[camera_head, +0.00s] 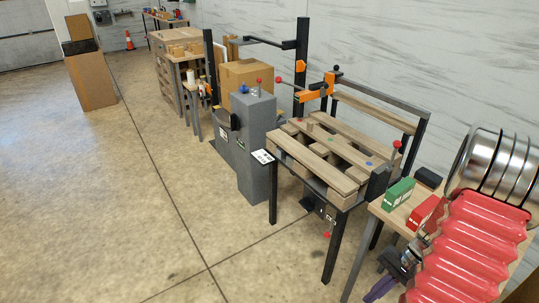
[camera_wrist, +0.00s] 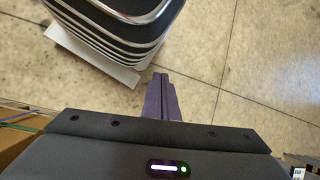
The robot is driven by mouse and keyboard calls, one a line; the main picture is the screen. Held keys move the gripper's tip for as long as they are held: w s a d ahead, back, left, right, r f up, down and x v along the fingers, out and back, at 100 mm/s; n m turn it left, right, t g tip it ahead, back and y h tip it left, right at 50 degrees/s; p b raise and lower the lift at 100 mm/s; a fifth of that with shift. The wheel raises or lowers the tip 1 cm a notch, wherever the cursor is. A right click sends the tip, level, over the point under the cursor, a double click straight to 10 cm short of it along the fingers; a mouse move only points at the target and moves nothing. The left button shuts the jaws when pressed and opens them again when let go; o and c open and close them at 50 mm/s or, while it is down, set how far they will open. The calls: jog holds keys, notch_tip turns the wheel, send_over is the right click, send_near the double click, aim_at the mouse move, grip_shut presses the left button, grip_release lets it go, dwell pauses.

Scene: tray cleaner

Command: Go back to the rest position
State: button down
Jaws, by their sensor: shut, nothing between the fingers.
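My gripper shows in the wrist view (camera_wrist: 162,80) as two purple fingers pressed together, with nothing between them and bare floor beyond. In the head view, my gripper (camera_head: 375,293) is at the bottom right. It hangs low beside my red ribbed arm, in front of the small wooden table with the boxes. It is apart from the objects on that table. Part of my arm hides the right end of the table.
A small table (camera_head: 404,222) holds a green box (camera_head: 398,193), a red box (camera_head: 422,212) and a black box (camera_head: 429,178). Left of it stands a black-framed bench with wooden slats (camera_head: 317,163) and a grey column (camera_head: 255,150). The concrete floor (camera_head: 100,190) at left is open.

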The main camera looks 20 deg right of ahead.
jog(key=w+a+r+n+t+h, duration=0.1)
jog(key=a+r+n, duration=0.5)
jog(key=a+r, duration=0.7)
jog(key=w+a+r+n+t+h, duration=0.1)
jog(key=a+r+n+t+h, duration=0.3)
jog(key=a+r, duration=0.9)
notch_tip(320, 180, up, 4)
jog(key=shift+w+f+n+h, duration=0.15)
jog(key=shift+w+n+h, duration=0.2)
jog(key=shift+n+h, duration=0.6)
